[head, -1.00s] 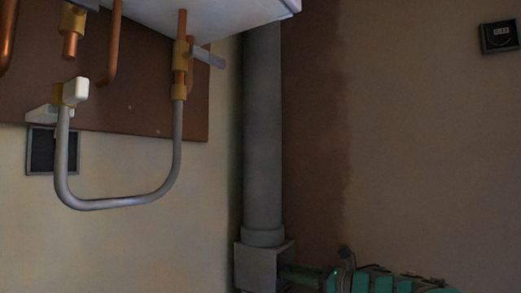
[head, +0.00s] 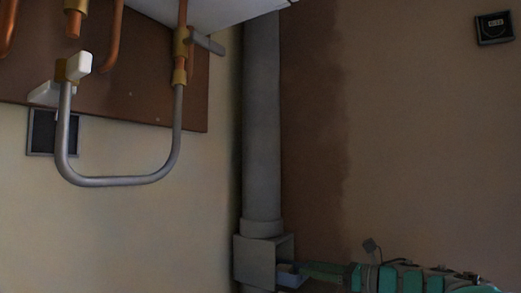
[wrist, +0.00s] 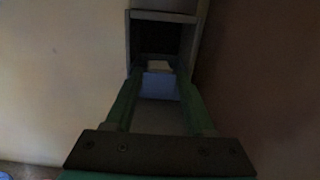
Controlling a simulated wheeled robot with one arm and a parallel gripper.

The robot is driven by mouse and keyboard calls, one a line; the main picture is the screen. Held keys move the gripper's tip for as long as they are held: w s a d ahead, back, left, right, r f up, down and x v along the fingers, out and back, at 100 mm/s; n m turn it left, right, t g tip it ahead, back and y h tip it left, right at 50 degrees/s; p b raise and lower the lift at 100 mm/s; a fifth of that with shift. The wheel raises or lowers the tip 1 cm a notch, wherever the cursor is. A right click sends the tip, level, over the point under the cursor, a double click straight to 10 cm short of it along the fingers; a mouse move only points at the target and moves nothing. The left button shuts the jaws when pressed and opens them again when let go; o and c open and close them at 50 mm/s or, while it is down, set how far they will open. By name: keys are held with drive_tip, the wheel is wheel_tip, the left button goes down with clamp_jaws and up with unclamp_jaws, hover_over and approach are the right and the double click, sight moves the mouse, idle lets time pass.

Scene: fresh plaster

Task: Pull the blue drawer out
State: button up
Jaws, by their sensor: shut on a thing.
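The blue drawer (head: 289,278) shows as a small pale blue piece at the open side of a grey box (head: 262,262), low in the head view. It seems to stick out a little. In the wrist view, the drawer (wrist: 159,88) is a dim blue-grey face between my two green fingers, in front of the dark box opening (wrist: 157,38). A small pale patch shows just beyond its upper edge; I cannot tell what it is. My gripper (wrist: 160,74) is shut on the drawer, one finger on each side. Its fingertips are dim, and the drawer's inside is hidden.
A grey vertical pipe (head: 262,120) rises from the box in the wall corner. A bent grey pipe (head: 120,181) and copper pipes hang under a white unit (head: 205,8) at upper left. A small dark wall device (head: 494,27) is at upper right.

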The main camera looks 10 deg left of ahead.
drive_tip(key=shift+f+b+v, duration=0.15)
drive_tip(key=shift+b+v, duration=0.3)
drive_tip(key=shift+v, duration=0.3)
drive_tip(key=shift+f+b+v, duration=0.2)
drive_tip(key=shift+b+v, duration=0.25)
drive_tip(key=shift+v, duration=0.3)
drive_tip(key=shift+s, duration=0.1)
drive_tip(key=o, duration=1)
drive_tip(key=shift+b+v, duration=0.7)
drive_tip(key=shift+v, duration=0.55)
drive_tip(key=shift+r+b+v, duration=0.15)
drive_tip(key=shift+b+v, duration=0.2)
drive_tip(key=shift+v, duration=0.55)
drive_tip(key=shift+r+b+v, duration=0.15)
drive_tip(key=shift+b+v, duration=0.15)
drive_tip(key=shift+v, duration=0.6)
